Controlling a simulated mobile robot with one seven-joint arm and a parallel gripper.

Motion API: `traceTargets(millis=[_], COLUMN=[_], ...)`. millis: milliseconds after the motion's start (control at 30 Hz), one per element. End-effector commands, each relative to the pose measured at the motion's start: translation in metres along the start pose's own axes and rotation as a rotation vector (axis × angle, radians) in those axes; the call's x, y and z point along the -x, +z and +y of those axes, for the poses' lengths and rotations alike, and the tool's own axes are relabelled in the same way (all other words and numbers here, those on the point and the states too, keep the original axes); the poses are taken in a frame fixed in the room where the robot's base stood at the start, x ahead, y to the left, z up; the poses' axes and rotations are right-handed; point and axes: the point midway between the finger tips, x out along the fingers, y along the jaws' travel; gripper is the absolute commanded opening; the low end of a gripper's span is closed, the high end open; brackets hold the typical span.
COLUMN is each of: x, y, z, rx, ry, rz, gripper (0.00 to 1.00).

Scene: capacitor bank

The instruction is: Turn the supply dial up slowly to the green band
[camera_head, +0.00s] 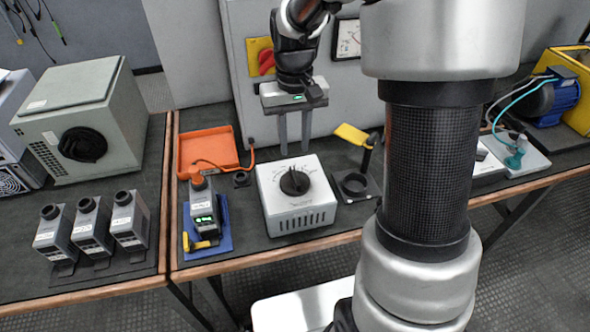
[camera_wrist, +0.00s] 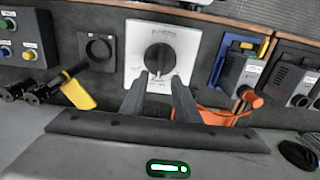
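The supply is a white box (camera_head: 296,209) with a black round dial (camera_head: 295,182) on its top and a printed scale around it. The box also shows in the wrist view (camera_wrist: 189,45), with the dial (camera_wrist: 160,59) near the middle. My gripper (camera_head: 294,150) points down above the far side of the box. Its two fingers are apart with nothing between them. In the wrist view the fingertips (camera_wrist: 162,76) appear at the near edge of the dial, and I cannot tell the height gap. A wall meter (camera_head: 347,39) is partly hidden by my arm. I cannot make out a green band.
A red switch (camera_head: 267,62) is on the cabinet behind.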

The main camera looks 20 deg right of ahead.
Motion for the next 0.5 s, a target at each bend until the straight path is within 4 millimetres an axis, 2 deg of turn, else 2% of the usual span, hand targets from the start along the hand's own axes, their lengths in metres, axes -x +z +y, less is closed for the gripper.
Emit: traceTargets(millis=[33,200,333,500], x=[-0.015,-0.051,-0.073,-0.09], y=[0.002,0.001,0.001,0.001], z=[0.0,0.0,0.0,0.0], rx=[0.0,0.001,0.001,0.0], ry=[0.0,0.0,0.0,0.0], rz=[-0.005,-0.005,-0.003,-0.002], gripper=[0.29,0.29,0.29,0.29])
